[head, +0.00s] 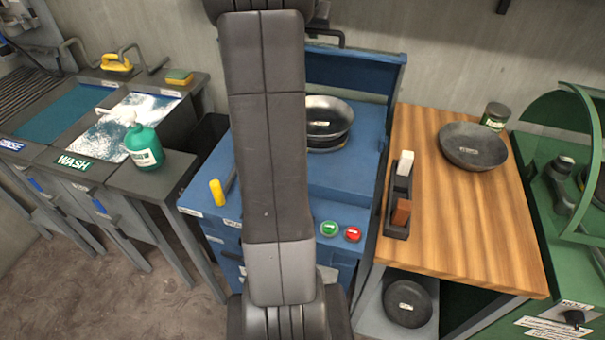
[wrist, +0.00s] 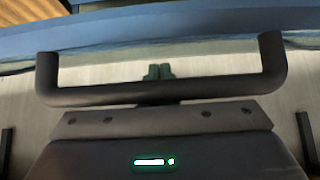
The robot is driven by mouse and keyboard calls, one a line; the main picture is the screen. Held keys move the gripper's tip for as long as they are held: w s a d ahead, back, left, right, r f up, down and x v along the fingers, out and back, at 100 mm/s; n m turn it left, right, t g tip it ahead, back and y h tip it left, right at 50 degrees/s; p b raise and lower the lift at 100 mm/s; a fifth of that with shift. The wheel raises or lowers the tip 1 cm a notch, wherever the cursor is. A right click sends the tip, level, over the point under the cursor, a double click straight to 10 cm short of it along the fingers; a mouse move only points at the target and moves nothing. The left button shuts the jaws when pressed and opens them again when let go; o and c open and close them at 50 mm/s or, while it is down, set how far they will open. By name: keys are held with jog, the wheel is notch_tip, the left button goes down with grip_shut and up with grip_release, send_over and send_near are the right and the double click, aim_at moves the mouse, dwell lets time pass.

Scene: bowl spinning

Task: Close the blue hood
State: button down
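The blue hood (head: 355,72) stands raised at the back of the blue machine (head: 345,185). A dark bar handle (head: 328,36) shows at its top edge, partly behind my arm. In the wrist view the blue hood edge (wrist: 160,30) spans the top, and the dark handle (wrist: 100,94) crosses the picture in front of it. My gripper (wrist: 158,72) shows two small dark fingertips side by side, just past the bar. They look shut together, and the bar crosses in front of my fingers. Contact with the bar is unclear.
A pan (head: 328,115) sits on the blue machine, with green (head: 329,229) and red (head: 353,234) buttons at its front. A wooden table (head: 455,235) with another pan (head: 473,146) stands at right. Wash sinks with a green bottle (head: 143,147) stand at left.

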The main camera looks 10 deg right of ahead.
jog(key=s, duration=0.1)
jog(key=s+a+b, duration=0.1)
jog(key=s, duration=0.1)
jog(key=shift+a+b, duration=0.1)
jog(key=shift+b, duration=0.2)
jog(key=shift+s+a+f+b, duration=0.55)
jog(key=shift+s+a+b, duration=1.45)
jog(key=shift+s, duration=2)
jog(key=shift+s+a+f+b, duration=0.5)
jog(key=shift+s+a+b, duration=0.8)
jog(key=shift+s+b, duration=2.05)
jog(key=s+a+f+b, duration=0.3)
jog(key=s+f+b, duration=0.5)
jog(key=s, duration=0.1)
jog(key=shift+s+a+f, duration=0.3)
jog(key=shift+s+f, duration=0.05)
